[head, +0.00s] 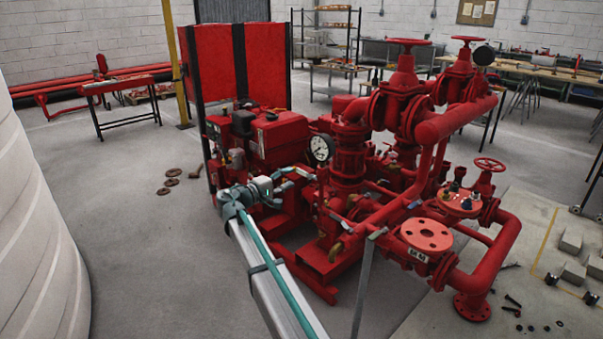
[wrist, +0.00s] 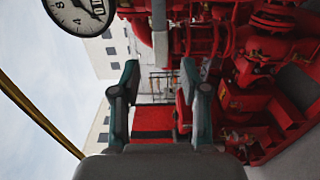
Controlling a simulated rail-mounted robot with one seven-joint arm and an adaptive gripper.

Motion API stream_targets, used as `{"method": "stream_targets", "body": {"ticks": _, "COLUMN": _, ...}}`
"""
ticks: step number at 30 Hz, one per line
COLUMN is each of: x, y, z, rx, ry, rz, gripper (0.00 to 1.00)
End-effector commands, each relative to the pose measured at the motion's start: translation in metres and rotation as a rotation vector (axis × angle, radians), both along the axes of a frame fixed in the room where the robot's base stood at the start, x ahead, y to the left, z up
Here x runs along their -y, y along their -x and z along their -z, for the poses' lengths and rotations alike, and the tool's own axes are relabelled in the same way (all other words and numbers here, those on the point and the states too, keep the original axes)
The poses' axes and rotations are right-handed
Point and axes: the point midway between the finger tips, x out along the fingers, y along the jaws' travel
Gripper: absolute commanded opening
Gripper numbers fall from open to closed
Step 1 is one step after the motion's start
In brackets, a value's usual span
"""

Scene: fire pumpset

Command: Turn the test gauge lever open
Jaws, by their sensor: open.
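The pressure gauge (head: 320,148), white-faced with a dark rim, stands at the front of the red pump set. It also shows cut off at the top left of the wrist view (wrist: 82,12). My gripper (head: 294,178) is just left of and below the gauge in the head view. In the wrist view its two teal fingers (wrist: 159,78) are spread apart with nothing held between them. A small grey metal part (wrist: 158,16) shows above the fingertips near the gauge; I cannot tell if it is the test gauge lever. I cannot clearly make out the lever in the head view.
Red pipes and valves with handwheels (head: 407,42) crowd the space right of my gripper. A red engine block (head: 275,138) stands behind it. A red flange (head: 427,236) is at the lower right. The grey floor (head: 110,190) at the left is mostly clear.

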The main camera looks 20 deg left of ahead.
Motion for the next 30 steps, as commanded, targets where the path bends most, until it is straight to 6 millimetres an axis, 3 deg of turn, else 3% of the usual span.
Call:
{"method": "stream_targets", "body": {"ticks": 6, "x": 0.017, "y": -0.036, "z": 0.0, "rx": -0.001, "ry": 0.0, "rz": 0.002, "gripper": 0.45}}
{"method": "stream_targets", "body": {"ticks": 12, "x": 0.026, "y": -0.054, "z": 0.0, "rx": -0.001, "ry": 0.0, "rz": 0.001, "gripper": 0.45}}
{"method": "stream_targets", "body": {"ticks": 24, "x": 0.03, "y": -0.06, "z": 0.001, "rx": -0.001, "ry": -0.002, "rz": 0.001, "gripper": 0.45}}
{"method": "stream_targets", "body": {"ticks": 30, "x": 0.03, "y": -0.06, "z": 0.001, "rx": -0.001, "ry": -0.002, "rz": 0.001, "gripper": 0.13}}
